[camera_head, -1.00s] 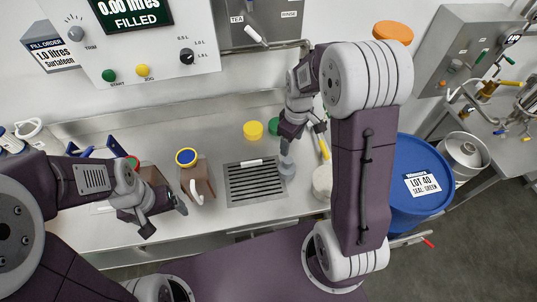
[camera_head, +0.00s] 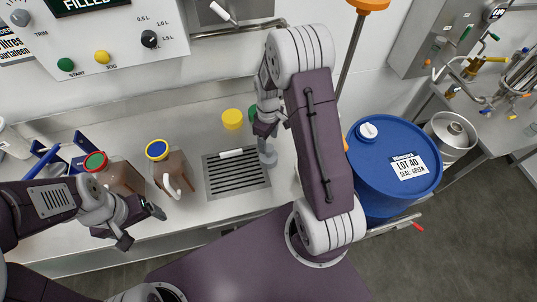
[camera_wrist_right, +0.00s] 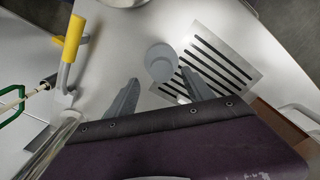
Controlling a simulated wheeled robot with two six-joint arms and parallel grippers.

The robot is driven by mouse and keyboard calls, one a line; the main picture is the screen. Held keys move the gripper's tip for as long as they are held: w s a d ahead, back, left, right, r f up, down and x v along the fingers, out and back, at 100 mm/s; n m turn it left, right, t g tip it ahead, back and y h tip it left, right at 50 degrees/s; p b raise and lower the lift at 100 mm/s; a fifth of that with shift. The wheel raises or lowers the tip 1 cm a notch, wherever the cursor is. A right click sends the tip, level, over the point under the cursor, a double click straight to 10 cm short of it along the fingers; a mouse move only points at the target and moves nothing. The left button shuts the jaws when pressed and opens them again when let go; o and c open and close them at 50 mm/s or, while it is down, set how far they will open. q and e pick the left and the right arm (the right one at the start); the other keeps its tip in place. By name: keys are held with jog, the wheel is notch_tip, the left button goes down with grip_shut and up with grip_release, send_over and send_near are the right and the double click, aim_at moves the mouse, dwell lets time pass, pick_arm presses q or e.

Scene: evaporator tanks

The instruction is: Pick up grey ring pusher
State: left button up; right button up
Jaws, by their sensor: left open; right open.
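The grey ring pusher (camera_head: 267,155) appears to be the small light-grey round piece on the steel worktop, at the right edge of the drain grate. In the right wrist view it shows from above as a grey disc with a round part (camera_wrist_right: 160,60). My right gripper (camera_head: 265,128) is just above it, pointing down. In the right wrist view its two fingers (camera_wrist_right: 160,90) are apart, with the pusher ahead of the gap and nothing between them. My left gripper (camera_head: 140,226) is open and empty at the worktop's front left, near the brown jugs.
A slotted drain grate (camera_head: 236,174) lies beside the pusher. Brown jugs with a blue-and-yellow cap (camera_head: 157,149) and a red-and-green cap (camera_head: 95,161) stand left. A yellow cap (camera_head: 232,118) is behind the grate. A blue drum (camera_head: 398,160) stands right.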

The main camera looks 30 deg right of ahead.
aim_at(269, 148)
jog(key=f, duration=0.4)
jog(key=shift+s+a+f, duration=0.1)
jog(key=shift+s+f, duration=0.05)
jog(key=shift+s, duration=0.15)
jog(key=shift+w+f, duration=0.1)
jog(key=shift+f, duration=0.1)
grip_shut()
jog(key=shift+r, duration=0.1)
